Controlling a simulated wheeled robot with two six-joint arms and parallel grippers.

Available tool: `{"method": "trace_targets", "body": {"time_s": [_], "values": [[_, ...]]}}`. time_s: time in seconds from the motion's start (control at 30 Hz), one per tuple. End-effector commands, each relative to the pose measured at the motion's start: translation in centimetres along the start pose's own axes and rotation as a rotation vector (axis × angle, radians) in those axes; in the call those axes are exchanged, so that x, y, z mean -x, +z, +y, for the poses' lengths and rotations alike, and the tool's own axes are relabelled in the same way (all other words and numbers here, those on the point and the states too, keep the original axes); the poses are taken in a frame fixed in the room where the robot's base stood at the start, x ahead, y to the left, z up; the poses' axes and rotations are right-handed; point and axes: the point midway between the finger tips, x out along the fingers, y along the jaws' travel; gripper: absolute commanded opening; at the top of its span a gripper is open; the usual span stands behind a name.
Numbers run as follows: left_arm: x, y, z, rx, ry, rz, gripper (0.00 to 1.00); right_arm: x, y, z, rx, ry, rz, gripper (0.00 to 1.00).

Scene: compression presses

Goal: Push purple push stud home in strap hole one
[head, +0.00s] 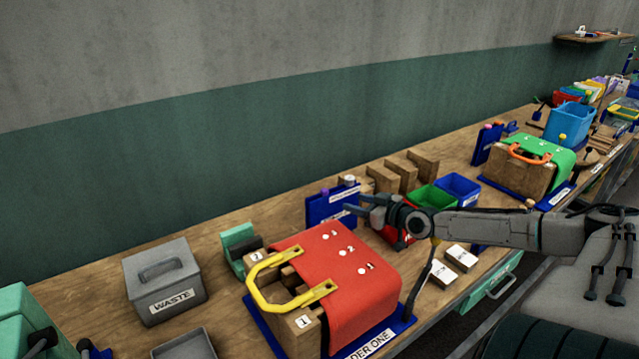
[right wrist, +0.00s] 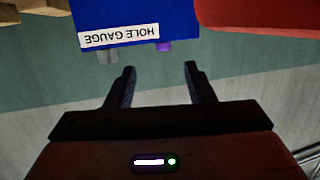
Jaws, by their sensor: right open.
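The purple push stud (head: 324,192) stands at the top of the blue hole gauge block (head: 328,209). In the right wrist view, the purple stud (right wrist: 163,46) shows at the edge of the blue block (right wrist: 150,15), just beyond my open fingertips. A grey stud (right wrist: 108,56) is beside it. The red strap (head: 335,290) drapes over a wooden block with a yellow handle (head: 262,285). Strap hole one (head: 362,271) is the white dot nearest the front, by a small 1 label. My right gripper (head: 358,203) is open and empty beside the gauge. My left gripper is out of view.
A grey WASTE box (head: 165,282) stands left of the strap. A green bin (head: 432,197), a blue bin (head: 459,188) and wooden blocks (head: 383,178) stand behind the right arm. White cards (head: 461,257) lie near the front edge.

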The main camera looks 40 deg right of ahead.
Motion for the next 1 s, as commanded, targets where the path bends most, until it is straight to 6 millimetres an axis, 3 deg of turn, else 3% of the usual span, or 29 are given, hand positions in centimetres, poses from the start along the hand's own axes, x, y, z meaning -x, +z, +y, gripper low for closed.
{"method": "trace_targets", "body": {"time_s": [0.27,0.8,1.0], "values": [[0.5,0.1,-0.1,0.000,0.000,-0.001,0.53,-0.9,-0.3,0.5,-0.003,0.013,0.006,0.49],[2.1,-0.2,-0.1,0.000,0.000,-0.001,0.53,-5.0,-0.3,0.1,-0.004,0.004,0.004,0.49],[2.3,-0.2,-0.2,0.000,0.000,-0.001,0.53,-5.7,-0.1,0.0,-0.002,0.000,0.001,0.49]]}}
